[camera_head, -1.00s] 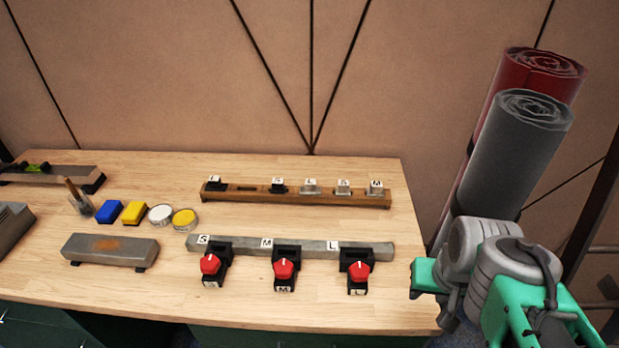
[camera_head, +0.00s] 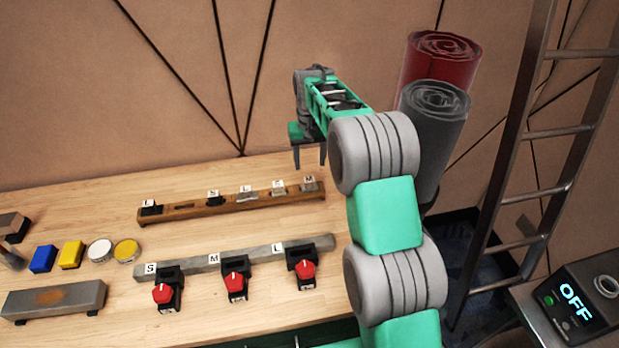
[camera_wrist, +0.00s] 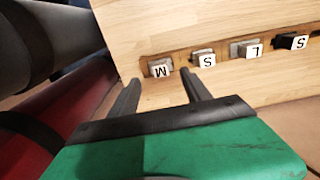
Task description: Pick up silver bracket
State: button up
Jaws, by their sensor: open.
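A wooden rail (camera_head: 228,207) on the table holds small labelled brackets. Three are silver: L (camera_head: 248,193), S (camera_head: 279,188) and M (camera_head: 309,185) at the right end. In the wrist view the silver M (camera_wrist: 160,69), S (camera_wrist: 204,59) and L (camera_wrist: 248,50) show along the rail with their labels upside down. My gripper (camera_head: 310,157) is open and empty, fingers pointing down, above the table near the rail's right end. In the wrist view the gripper (camera_wrist: 160,77) has its fingertips on either side of the M bracket's place in the picture, apart from it.
Black brackets L (camera_head: 151,208) and S (camera_head: 213,198) share the rail. A grey bar (camera_head: 205,262) with red-knobbed black clamps lies in front. Rolled red (camera_head: 440,55) and grey (camera_head: 432,110) material stands right of the table, beyond my arm. A ladder (camera_head: 545,150) and an OFF panel (camera_head: 575,305) are farther right.

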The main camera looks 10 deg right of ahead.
aim_at(309, 179)
jog(key=shift+w+f, duration=0.95)
jog(key=shift+f, duration=0.2)
notch_tip(309, 179, down, 8)
jog(key=p, duration=0.3)
jog(key=shift+d, duration=0.1)
grip_shut()
jog(key=shift+r, duration=0.1)
